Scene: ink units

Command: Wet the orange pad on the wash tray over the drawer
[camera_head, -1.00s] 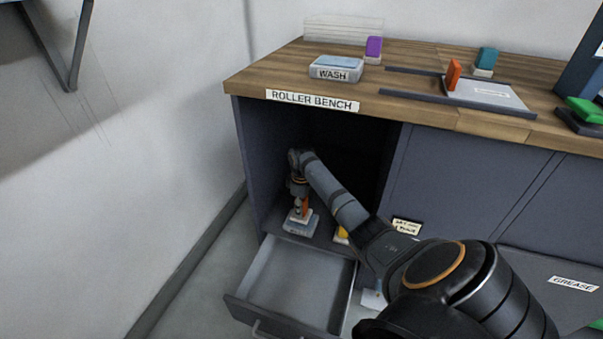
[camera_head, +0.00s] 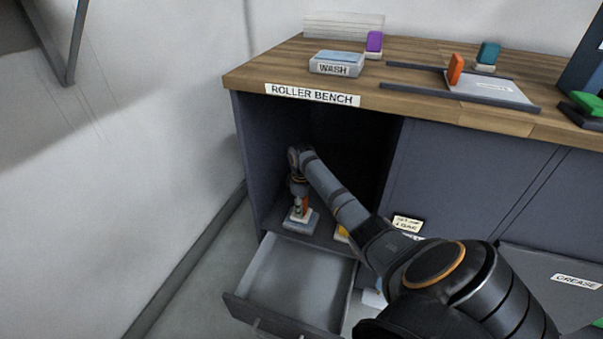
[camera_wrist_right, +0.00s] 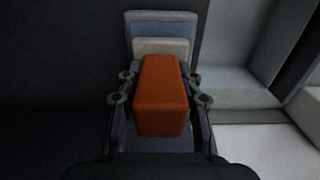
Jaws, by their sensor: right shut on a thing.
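The orange pad (camera_head: 305,206) is upright inside the open cabinet bay, with an orange grip block and a pale base. It also shows large in the right wrist view (camera_wrist_right: 162,95), with its pale base (camera_wrist_right: 162,47) beyond the block. My right gripper (camera_head: 299,204) reaches down from above and is shut on the orange block. The lower wash tray (camera_head: 291,226) is grey-blue and lies under the pad on the bay floor, over the drawer (camera_head: 295,280). The pad's base is at the tray's top; whether it touches is hard to tell. My left gripper is out of view.
The drawer is pulled open and looks empty. A yellow item (camera_head: 342,233) sits right of the lower tray, partly behind my arm.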

